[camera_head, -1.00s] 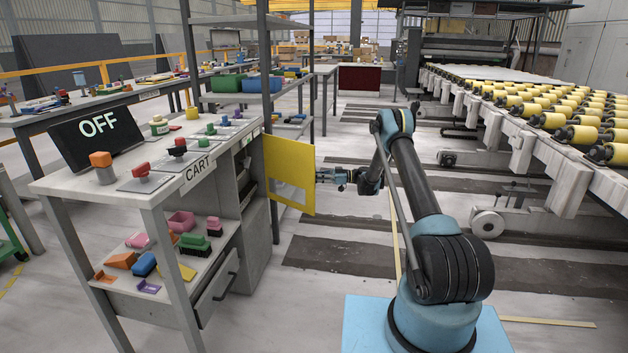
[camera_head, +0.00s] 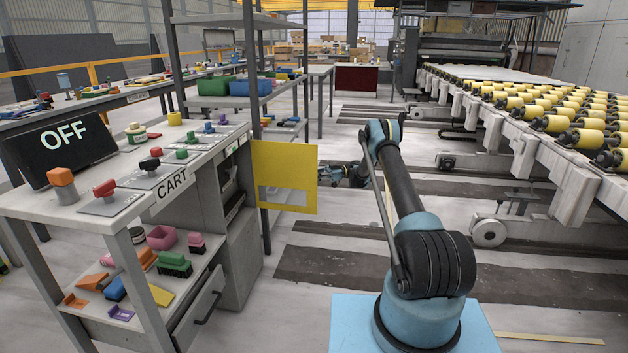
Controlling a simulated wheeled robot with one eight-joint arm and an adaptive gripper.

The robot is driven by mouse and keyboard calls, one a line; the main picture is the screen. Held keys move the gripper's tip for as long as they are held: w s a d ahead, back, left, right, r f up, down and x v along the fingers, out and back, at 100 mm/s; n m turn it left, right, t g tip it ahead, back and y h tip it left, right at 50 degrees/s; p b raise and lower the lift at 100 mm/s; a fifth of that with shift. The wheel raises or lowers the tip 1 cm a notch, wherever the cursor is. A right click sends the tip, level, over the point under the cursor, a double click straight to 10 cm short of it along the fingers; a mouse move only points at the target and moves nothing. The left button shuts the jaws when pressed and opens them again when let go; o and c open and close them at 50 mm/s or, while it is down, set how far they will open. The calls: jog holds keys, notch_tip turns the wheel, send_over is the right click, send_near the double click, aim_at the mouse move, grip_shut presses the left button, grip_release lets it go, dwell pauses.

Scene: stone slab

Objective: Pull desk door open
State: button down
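The desk (camera_head: 180,192), marked CART, stands at the left with a screen reading OFF. Its yellow door (camera_head: 285,160) stands open, swung out from the desk's right side, with its flat face toward the camera and a cut-out window low in it. My gripper (camera_head: 322,173) is at the door's free right edge, partly hidden behind it. The fingertips are too small and covered to tell whether they are open or shut, or whether they touch the door.
A grey drawer (camera_head: 200,308) with a handle sits low in the desk. Small coloured items lie on the desk's top and shelf. A metal rack (camera_head: 262,100) stands behind the door. A roller conveyor (camera_head: 520,130) runs along the right.

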jog(key=shift+w+d, duration=0.1)
jog(key=shift+d, duration=0.05)
jog(key=c, duration=1.9)
grip_release()
jog(key=shift+d, duration=0.1)
jog(key=shift+d, duration=0.1)
jog(key=v, duration=1.2)
jog(key=shift+f, duration=0.1)
